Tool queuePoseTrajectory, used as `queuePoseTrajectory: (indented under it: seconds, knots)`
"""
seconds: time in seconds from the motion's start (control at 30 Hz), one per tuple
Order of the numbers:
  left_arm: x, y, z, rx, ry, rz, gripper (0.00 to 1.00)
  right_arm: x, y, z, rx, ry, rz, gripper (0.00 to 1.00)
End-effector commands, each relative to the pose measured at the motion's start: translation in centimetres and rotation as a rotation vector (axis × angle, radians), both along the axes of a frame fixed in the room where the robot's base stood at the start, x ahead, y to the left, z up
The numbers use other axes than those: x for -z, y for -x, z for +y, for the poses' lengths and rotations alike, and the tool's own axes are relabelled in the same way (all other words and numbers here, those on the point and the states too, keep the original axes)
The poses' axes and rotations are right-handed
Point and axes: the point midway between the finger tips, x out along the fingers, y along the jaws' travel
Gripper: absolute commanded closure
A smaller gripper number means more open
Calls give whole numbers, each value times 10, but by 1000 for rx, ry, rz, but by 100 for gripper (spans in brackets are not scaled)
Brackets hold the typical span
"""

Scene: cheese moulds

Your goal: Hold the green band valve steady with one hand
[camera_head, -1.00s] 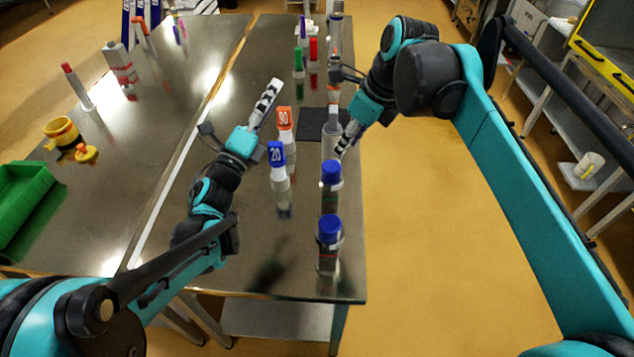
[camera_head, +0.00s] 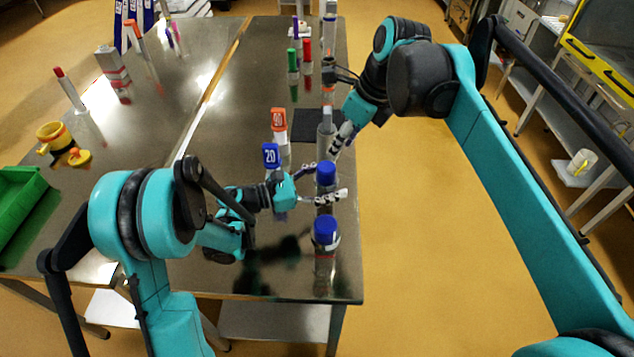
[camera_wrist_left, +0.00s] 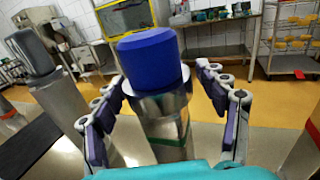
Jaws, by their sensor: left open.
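The green band valve is a blue-capped metal cylinder (camera_wrist_left: 160,103) with a green band low on its body, upright in the left wrist view. In the head view its blue cap (camera_head: 326,170) shows, with my left gripper partly hiding its body. My left gripper (camera_head: 332,183) is open, coming in from the left, with a finger on either side of the valve. In the left wrist view gaps show between the fingers and the body. My right gripper (camera_head: 341,136) is beside a grey-topped cylinder (camera_head: 326,121); whether it touches or grips it is unclear.
A second blue-capped cylinder (camera_head: 326,231) stands just nearer at the table's right edge. Bottles marked 20 (camera_head: 271,157) and 90 (camera_head: 279,120) stand left of the valve. A green bin (camera_head: 18,200) sits at far left.

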Motion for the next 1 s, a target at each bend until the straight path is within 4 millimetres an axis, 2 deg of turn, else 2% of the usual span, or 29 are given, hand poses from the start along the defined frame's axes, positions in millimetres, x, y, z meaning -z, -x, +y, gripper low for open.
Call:
queuePoseTrajectory:
  seconds: [0.1, 0.2, 0.53, 0.57, 0.8, 0.83, 1.0]
  knots:
    - [0, -5, -16, 2, 1, 1, 27, 0, 0, 0, 0, 0, 0, 66]
    - [0, -8, -23, 0, 1, 1, 27, 0, 0, 0, 0, 0, 0, 66]
    - [-1, -10, -27, -1, 2, 2, 27, 0, 0, 0, 0, 0, 0, 66]
    - [-1, -10, -27, -1, 2, 2, 33, 0, 0, 0, 0, 0, 0, 66]
    - [-1, -10, -27, -2, 2, 2, 96, 0, 0, 0, 0, 0, 0, 66]
    - [-1, -10, -27, -1, 2, 2, 100, 0, 0, 0, 0, 0, 0, 66]
    - [-1, -10, -27, -2, 2, 2, 100, 0, 0, 0, 0, 0, 0, 66]
